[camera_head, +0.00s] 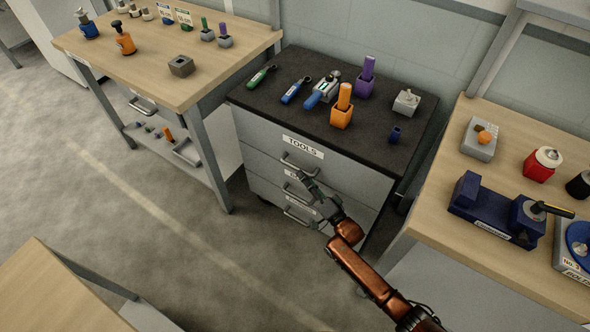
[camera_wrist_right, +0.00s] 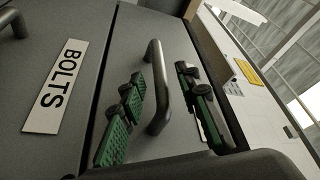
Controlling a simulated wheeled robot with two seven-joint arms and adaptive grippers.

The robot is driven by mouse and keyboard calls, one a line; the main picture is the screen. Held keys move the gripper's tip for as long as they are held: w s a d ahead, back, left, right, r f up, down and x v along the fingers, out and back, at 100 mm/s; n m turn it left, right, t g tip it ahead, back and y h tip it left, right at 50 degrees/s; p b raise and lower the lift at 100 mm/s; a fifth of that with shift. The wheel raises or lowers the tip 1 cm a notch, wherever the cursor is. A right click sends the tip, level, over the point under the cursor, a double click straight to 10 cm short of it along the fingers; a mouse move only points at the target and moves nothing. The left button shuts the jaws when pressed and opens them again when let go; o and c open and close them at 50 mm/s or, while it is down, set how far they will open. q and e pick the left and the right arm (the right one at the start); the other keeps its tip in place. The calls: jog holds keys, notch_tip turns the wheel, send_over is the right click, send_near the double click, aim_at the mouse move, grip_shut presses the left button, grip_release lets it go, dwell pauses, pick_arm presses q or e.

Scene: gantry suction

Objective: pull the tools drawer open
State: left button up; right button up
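The tools drawer (camera_head: 262,139) is the top drawer of a grey cabinet, under the white TOOLS label (camera_head: 303,147), and looks shut. Its bar handle (camera_head: 289,160) also shows in the right wrist view (camera_wrist_right: 158,88). My right gripper (camera_head: 306,178) is at this handle, its arm coming from the lower right. In the wrist view, its green fingers (camera_wrist_right: 160,108) are apart, one on each side of the bar, with gaps visible. The open gripper partly hides the handle and the drawer below in the head view. My left gripper is not in view.
The drawer below has a BOLTS label (camera_wrist_right: 56,86); another drawer lies under it. Tools and holders stand on the black cabinet top (camera_head: 262,99). Wooden benches flank it at left (camera_head: 215,62) and right (camera_head: 455,180). The floor (camera_head: 180,225) in front is clear.

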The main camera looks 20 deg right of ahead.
aim_at(298, 168)
jog(key=b+x, duration=0.1)
jog(key=x, duration=0.2)
jog(key=shift+w+f, duration=0.1)
jog(key=shift+w, duration=0.15)
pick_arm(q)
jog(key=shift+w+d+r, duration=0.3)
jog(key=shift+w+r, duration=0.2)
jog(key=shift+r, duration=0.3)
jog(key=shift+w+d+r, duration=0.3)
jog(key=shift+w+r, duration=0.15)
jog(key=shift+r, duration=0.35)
pick_arm(e)
jog(key=shift+w+a+r, duration=0.15)
jog(key=shift+w+r, duration=0.05)
jog(key=shift+w, duration=0.15)
grip_shut()
